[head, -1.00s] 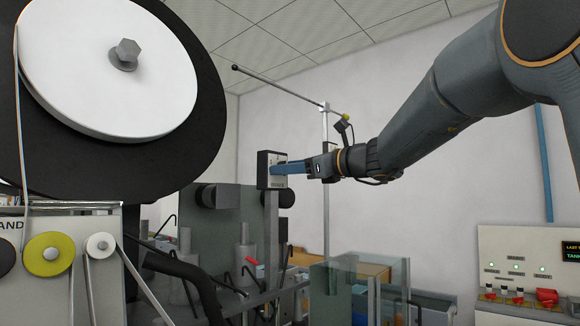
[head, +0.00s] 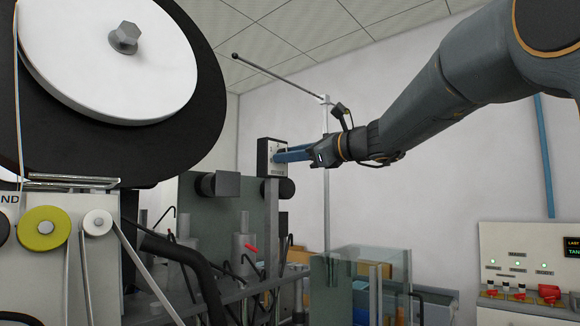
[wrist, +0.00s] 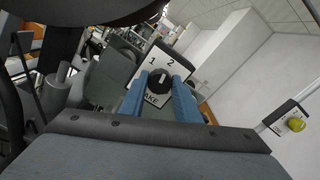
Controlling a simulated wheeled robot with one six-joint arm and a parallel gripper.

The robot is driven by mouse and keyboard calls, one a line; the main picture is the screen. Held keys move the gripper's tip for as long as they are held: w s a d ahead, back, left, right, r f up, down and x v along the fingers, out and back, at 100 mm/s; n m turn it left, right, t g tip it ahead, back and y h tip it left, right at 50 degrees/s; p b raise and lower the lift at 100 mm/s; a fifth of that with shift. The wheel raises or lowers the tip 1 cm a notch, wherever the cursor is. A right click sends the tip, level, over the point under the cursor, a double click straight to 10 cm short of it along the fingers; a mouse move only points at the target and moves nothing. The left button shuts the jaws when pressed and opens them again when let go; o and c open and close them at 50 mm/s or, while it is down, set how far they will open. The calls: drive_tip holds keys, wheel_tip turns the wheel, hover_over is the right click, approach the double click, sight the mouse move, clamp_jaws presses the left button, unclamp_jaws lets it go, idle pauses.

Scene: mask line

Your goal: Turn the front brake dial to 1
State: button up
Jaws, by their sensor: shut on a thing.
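The front brake dial (wrist: 160,82) is a round black knob with a light pointer mark, on a white plate (wrist: 147,60) marked 1 and 2, with "AKE" readable below. In the wrist view the pointer aims roughly up the picture, between the two numbers; its exact setting is hard to tell. My gripper (wrist: 160,95) has its blue fingers shut on the knob, one on each side. In the head view the dial's box (head: 270,157) stands on a post, and my gripper (head: 280,156) reaches it from the right. The knob is hidden there by the fingers.
A large white and black reel (head: 110,60) fills the upper left. A thin rod (head: 275,75) runs behind my arm to an upright pole. Clear panels (head: 370,265) stand below, and a control panel (head: 520,265) is at lower right. The wall side is open.

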drive_tip(key=n+b, duration=0.9)
drive_tip(key=b, duration=0.2)
drive_tip(key=shift+f+h+b, duration=0.15)
drive_tip(key=shift+h+b, duration=0.15)
drive_tip(key=shift+b, duration=0.1)
drive_tip(key=o, duration=1)
drive_tip(key=shift+o, duration=0.2)
drive_tip(key=b+v, duration=0.1)
drive_tip(key=v, duration=0.6)
drive_tip(key=shift+s+d+b, duration=0.25)
drive_tip(key=shift+d+b, duration=0.05)
drive_tip(key=shift+b, duration=0.05)
